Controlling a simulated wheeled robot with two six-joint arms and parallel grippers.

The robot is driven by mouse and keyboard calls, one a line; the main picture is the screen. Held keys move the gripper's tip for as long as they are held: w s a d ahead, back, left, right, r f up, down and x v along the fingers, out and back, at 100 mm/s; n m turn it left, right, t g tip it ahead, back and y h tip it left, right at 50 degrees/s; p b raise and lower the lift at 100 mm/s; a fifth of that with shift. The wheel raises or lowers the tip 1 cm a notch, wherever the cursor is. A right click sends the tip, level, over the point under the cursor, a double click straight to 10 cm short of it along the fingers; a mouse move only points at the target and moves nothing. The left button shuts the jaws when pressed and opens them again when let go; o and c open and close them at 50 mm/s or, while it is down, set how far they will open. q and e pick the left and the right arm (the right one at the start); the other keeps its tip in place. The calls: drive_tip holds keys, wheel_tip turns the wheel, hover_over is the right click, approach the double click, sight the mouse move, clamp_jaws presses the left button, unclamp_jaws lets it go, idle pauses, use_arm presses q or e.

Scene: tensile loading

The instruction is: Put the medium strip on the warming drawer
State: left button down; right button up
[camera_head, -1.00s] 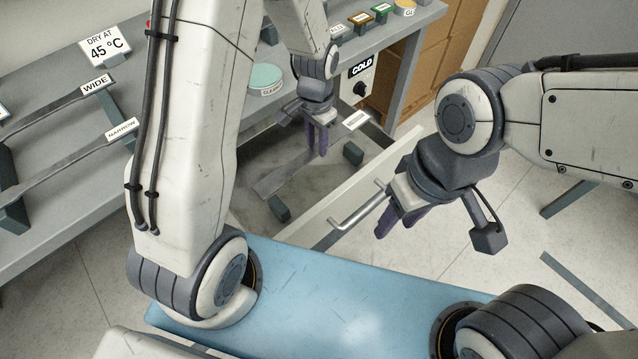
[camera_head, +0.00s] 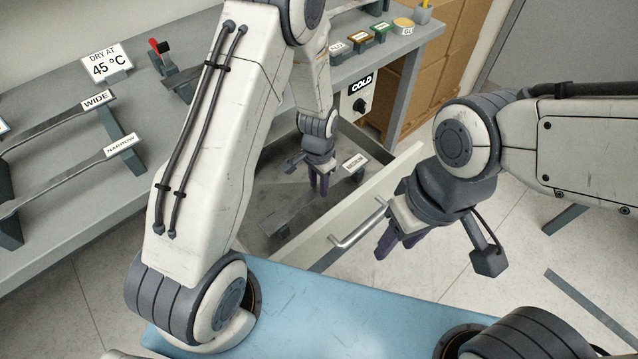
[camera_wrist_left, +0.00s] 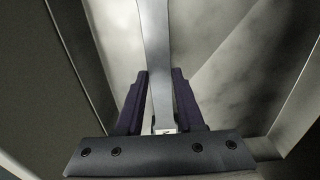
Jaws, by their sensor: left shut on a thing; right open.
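The medium strip (camera_head: 294,218) is a grey metal strip with a white MEDIUM label (camera_head: 355,161) at its far end. It is inside the open drawer, over dark support blocks; I cannot tell whether it rests on them. My left gripper (camera_head: 318,189) is shut on the strip's narrow part and hides some of it. In the left wrist view the strip (camera_wrist_left: 155,50) runs between the two dark fingers (camera_wrist_left: 160,105). The drawer (camera_head: 375,187) has a bar handle and a COLD sign (camera_head: 362,83) with a knob behind it. My right gripper (camera_head: 388,238) is open and empty near the handle.
The WIDE strip (camera_head: 50,125) and NARROW strip (camera_head: 75,172) lie on supports on the grey bench at left. A "DRY AT 45 °C" sign (camera_head: 106,64) stands behind them. Small labelled blocks (camera_head: 358,40) sit at the bench's far right. Floor right of the drawer is clear.

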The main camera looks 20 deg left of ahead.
use_arm(q)
drive_tip(key=shift+f, duration=0.15)
drive_tip(key=c, duration=0.5)
unclamp_jaws()
